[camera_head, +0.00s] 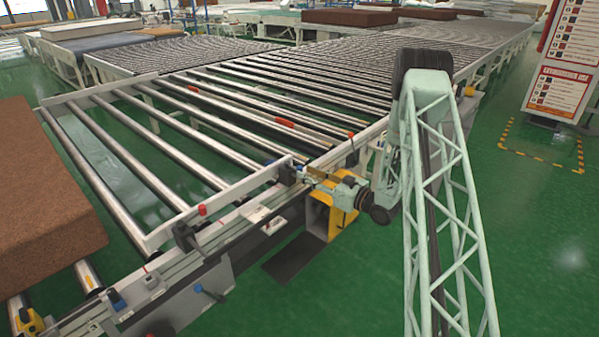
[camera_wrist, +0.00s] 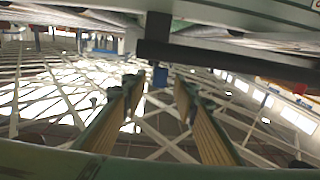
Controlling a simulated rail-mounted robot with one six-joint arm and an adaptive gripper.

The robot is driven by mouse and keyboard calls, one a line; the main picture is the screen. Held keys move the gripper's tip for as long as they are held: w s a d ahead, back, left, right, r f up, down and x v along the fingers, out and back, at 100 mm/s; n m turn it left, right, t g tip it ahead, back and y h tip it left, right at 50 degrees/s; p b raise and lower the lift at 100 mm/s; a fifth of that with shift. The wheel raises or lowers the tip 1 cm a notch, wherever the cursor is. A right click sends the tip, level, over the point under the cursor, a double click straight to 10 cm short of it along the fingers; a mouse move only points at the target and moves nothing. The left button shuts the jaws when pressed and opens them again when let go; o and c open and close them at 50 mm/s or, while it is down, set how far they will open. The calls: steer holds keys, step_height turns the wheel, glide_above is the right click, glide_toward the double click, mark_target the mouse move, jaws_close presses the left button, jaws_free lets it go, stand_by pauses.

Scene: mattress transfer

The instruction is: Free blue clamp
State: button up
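My gripper (camera_head: 322,180) is at the near right corner of the roller frame, beside a dark clamp (camera_head: 288,172) on the frame's rail. In the wrist view my gripper (camera_wrist: 160,88) has its two long ribbed fingers spread apart, with nothing held. A small blue part (camera_wrist: 160,76) shows between and beyond the fingertips, under a thick dark bar (camera_wrist: 215,58). It looks like the blue clamp's handle; contact with the fingers cannot be told.
The roller frame (camera_head: 205,222) has a red knob (camera_head: 202,210), a blue knob (camera_head: 117,299) and a blue-tipped lever (camera_head: 199,288) along its near side. A brown mattress (camera_head: 45,190) lies at the left. A yellow housing (camera_head: 325,212) is under my gripper.

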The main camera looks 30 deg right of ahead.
steer(key=shift+x, duration=2.3)
jaws_close()
